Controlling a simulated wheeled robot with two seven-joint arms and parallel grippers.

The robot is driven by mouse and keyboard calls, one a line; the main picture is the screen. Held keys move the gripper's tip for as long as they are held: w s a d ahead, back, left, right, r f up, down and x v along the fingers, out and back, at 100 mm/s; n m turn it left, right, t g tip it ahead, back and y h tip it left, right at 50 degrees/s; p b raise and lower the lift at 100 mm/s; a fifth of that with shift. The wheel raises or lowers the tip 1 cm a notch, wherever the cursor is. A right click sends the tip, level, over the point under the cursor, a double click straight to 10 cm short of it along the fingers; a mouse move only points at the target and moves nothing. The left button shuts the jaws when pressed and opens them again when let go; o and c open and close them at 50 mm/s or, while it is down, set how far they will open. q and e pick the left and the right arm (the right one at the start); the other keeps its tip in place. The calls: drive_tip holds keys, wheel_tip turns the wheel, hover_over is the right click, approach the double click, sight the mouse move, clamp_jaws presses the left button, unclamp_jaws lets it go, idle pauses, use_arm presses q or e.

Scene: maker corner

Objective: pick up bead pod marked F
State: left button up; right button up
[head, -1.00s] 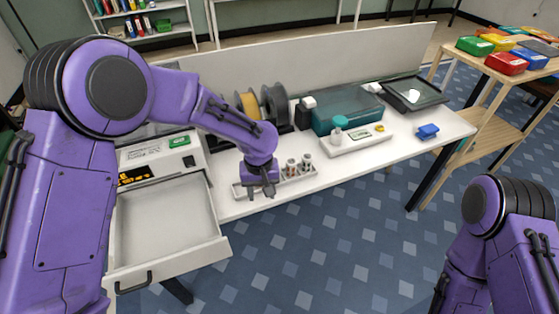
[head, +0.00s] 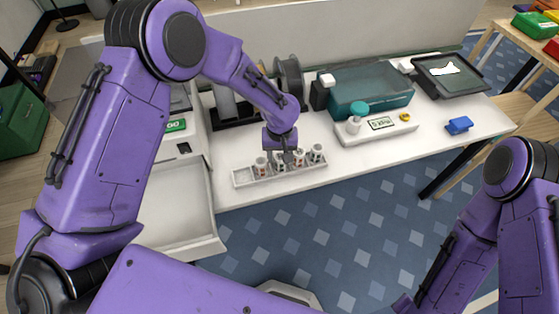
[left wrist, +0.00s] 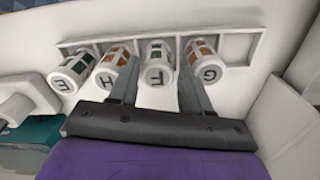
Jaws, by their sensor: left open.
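Pod F (left wrist: 158,65), a white cylinder with a dark green window and a letter on its end, stands in a pale tray (left wrist: 240,48). My left gripper (left wrist: 158,80) is open, with one finger on each side of pod F; I cannot tell whether they touch it. Pod H (left wrist: 115,66) and pod E (left wrist: 72,72) are to its left, pod G (left wrist: 205,62) to its right. In the head view the left gripper (head: 286,161) is over the pod row in the tray (head: 243,177), partly hiding the middle pods. My right gripper is out of view.
An open drawer (head: 175,215) is left of the tray. The neighbouring pods are close to the fingers.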

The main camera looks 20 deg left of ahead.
sight(280, 158)
use_arm(q)
drive_tip(key=f, duration=0.2)
drive_tip(key=w+f+p, duration=0.1)
drive_tip(key=f, duration=0.2)
drive_tip(key=shift+w+a, duration=0.1)
drive_tip(key=shift+w, duration=0.05)
drive_tip(key=shift+r, duration=0.15)
drive_tip(key=shift+s+r, duration=0.1)
drive_tip(key=shift+s, duration=0.2)
drive_tip(key=shift+c, duration=1.2)
drive_tip(key=c, duration=0.5)
drive_tip(key=shift+o, duration=0.2)
